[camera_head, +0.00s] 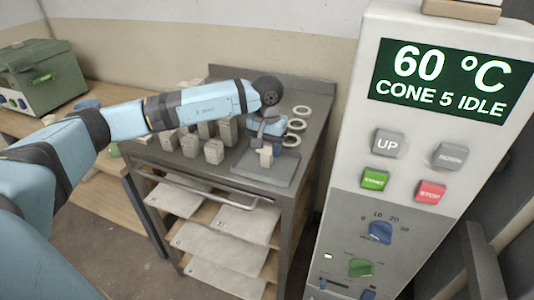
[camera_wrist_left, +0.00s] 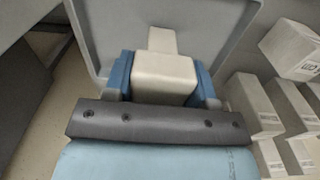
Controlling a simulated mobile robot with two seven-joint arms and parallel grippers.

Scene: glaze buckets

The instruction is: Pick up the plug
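The plug is a pale, off-white block with a narrower end (camera_head: 266,157), over the flat grey tray (camera_head: 250,169) on the metal table. In the left wrist view the plug (camera_wrist_left: 163,72) fills the space between the two blue fingers of my left gripper (camera_wrist_left: 162,82), with no clear gap on either side. My left gripper (camera_head: 267,137) points down at the tray in the head view. I cannot tell whether the plug touches the tray. My right gripper is not in view.
Several pale blocks (camera_head: 214,151) stand left of the tray, close to my left arm. Several pale rings (camera_head: 300,111) lie to the right behind. A control panel (camera_head: 420,130) reading 60 °C stands at the right. A green box (camera_head: 42,80) sits far left.

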